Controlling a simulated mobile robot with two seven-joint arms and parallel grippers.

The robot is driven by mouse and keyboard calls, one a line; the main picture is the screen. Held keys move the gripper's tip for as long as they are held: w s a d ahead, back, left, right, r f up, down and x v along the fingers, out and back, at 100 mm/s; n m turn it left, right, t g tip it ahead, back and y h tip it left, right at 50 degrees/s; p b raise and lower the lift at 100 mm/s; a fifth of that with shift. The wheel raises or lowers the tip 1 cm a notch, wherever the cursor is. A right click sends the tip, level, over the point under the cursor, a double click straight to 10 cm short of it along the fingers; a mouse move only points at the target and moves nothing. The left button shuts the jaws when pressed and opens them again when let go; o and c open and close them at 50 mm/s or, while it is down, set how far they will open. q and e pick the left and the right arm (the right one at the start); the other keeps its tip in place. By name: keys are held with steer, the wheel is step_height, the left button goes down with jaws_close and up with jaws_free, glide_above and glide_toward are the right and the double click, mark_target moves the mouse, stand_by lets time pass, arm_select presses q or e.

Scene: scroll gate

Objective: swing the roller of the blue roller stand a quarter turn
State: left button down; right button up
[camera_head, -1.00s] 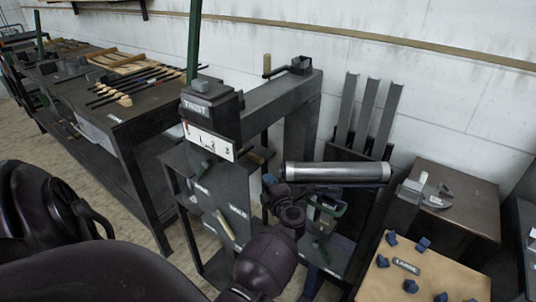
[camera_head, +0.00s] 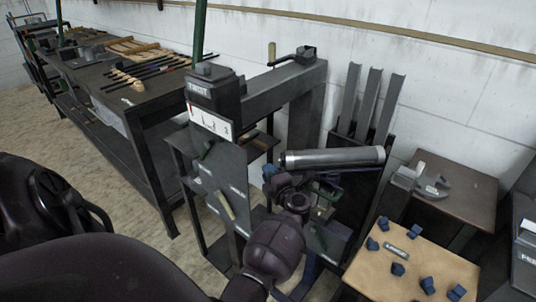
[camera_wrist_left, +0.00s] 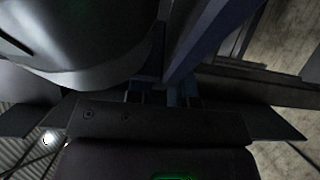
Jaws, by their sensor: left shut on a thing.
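The roller (camera_head: 333,158) is a silver-grey cylinder lying nearly level across the head view, right of centre. Its blue stand (camera_head: 304,280) is mostly hidden below it behind my left arm. My left gripper (camera_head: 286,181) is under the roller's left end. In the left wrist view, the fingers (camera_wrist_left: 165,97) are shut on a blue part of the stand, and blue bars (camera_wrist_left: 205,42) run up from there. The large grey rounded body (camera_wrist_left: 75,40) at upper left looks like the roller. The exact grip is dark and partly hidden. My right gripper is not in view.
A dark machine frame (camera_head: 285,90) with a label and crank stands behind and left of the roller. Upright grey channels (camera_head: 372,105) stand behind it. A tan-topped table (camera_head: 365,272) with several blue knobs is close at right. A long workbench (camera_head: 150,100) is at left.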

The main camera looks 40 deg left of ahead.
arm_select(q)
steer(key=shift+d, duration=0.15)
steer(key=c, duration=1)
jaws_free()
steer(key=shift+s, duration=0.1)
steer(key=shift+d, duration=0.1)
